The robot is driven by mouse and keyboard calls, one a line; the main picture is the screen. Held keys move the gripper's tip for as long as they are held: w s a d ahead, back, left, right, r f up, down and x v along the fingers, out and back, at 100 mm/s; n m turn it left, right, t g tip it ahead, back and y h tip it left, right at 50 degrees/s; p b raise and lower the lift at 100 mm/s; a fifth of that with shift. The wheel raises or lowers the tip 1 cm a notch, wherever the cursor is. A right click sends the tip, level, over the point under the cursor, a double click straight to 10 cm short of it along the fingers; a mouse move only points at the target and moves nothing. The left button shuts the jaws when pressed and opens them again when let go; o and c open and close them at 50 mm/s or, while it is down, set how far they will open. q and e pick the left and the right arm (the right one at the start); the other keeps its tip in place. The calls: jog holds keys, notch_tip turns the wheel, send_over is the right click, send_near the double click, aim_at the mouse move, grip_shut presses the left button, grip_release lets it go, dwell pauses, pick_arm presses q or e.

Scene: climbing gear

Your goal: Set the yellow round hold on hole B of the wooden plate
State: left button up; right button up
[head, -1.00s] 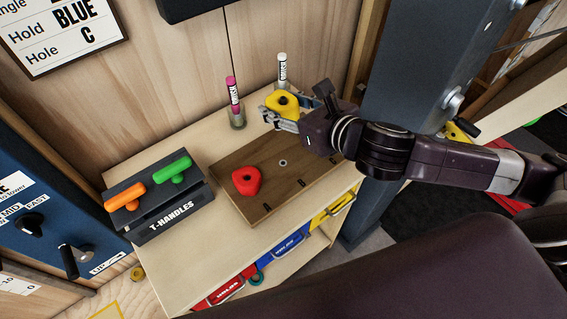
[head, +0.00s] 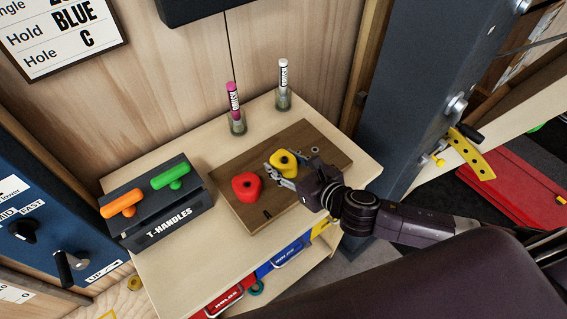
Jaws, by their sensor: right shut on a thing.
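The yellow round hold (head: 285,160) is in the jaws of my right gripper (head: 279,172), over the middle of the wooden plate (head: 315,140). I cannot tell whether it touches the plate. A red hold (head: 246,187) sits on the plate just left of the gripper. A small metal-rimmed hole (head: 315,151) shows to the right of the yellow hold. The plate under the yellow hold is hidden, and no hole letter is readable. My left gripper is not in view.
A T-handles rack (head: 165,215) with an orange handle (head: 122,203) and a green handle (head: 171,173) stands at the left. A pink marker (head: 233,100) and a white marker (head: 283,77) stand in cups behind the plate. A dark post (head: 430,80) rises at the right.

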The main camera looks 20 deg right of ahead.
jog(key=shift+f, duration=0.1)
jog(key=o, duration=1.3)
jog(key=shift+f, duration=0.1)
jog(key=shift+r, duration=0.25)
jog(key=v, duration=0.3)
jog(key=b+v, duration=0.1)
jog(key=v, duration=0.2)
jog(key=b+v, duration=0.1)
jog(key=v, duration=0.3)
jog(key=shift+s+f, duration=0.15)
jog(key=shift+f, duration=0.1)
jog(key=shift+v, duration=0.95)
jog(key=shift+r, duration=0.15)
